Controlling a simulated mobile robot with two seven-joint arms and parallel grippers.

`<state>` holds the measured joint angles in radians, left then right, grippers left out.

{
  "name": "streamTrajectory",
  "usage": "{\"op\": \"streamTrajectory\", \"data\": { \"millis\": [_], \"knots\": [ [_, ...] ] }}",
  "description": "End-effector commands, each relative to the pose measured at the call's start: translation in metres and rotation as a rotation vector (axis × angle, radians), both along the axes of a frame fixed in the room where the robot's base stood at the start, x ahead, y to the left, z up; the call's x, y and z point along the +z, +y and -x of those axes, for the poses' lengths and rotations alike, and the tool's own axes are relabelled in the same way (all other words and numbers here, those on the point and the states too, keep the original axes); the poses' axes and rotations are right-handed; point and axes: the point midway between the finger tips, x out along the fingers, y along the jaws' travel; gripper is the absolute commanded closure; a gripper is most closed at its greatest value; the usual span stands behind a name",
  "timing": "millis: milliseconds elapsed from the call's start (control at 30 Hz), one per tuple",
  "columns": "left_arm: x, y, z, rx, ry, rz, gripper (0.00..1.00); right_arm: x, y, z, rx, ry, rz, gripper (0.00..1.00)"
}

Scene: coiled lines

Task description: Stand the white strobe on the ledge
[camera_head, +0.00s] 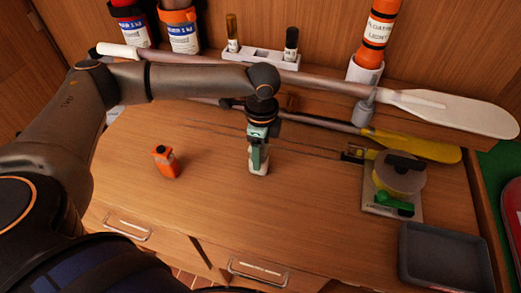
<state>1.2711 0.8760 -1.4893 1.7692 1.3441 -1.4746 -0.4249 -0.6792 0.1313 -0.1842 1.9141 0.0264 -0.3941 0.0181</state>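The white strobe (259,168) stands on the wooden desk top near its middle, seen from above. My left gripper (258,150) points down right over it, with the fingers at its upper part. The fingers are seen nearly edge-on and cover part of the strobe, so I cannot tell whether they are closed on it. The raised wooden ledge (337,84) runs along the back wall behind the desk. My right gripper is not in view.
A white-bladed paddle (455,110) lies along the ledge, with a yellow-bladed one (425,147) below. The ledge also carries a white holder (262,58) and orange canisters (182,32). An orange item (166,161) stands left. A reel (398,175) and grey tray (443,258) are right.

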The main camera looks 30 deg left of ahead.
Motion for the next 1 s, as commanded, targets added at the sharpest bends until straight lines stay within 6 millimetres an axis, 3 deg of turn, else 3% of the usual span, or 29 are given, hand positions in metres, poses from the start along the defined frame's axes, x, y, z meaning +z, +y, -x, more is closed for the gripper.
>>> {"op": "streamTrajectory", "data": {
  "millis": [100, 433, 1000],
  "knots": [
    [0.000, 0.000, 0.000, 0.000, 0.000, 0.000, 0.23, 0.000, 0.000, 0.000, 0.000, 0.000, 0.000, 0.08],
    [0.004, 0.000, 0.000, 0.000, -0.002, 0.000, 0.23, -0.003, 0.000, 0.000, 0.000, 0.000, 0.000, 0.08],
    [0.110, -0.002, -0.001, 0.000, -0.002, 0.000, 0.23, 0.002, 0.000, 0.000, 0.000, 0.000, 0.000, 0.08]
  ]
}}
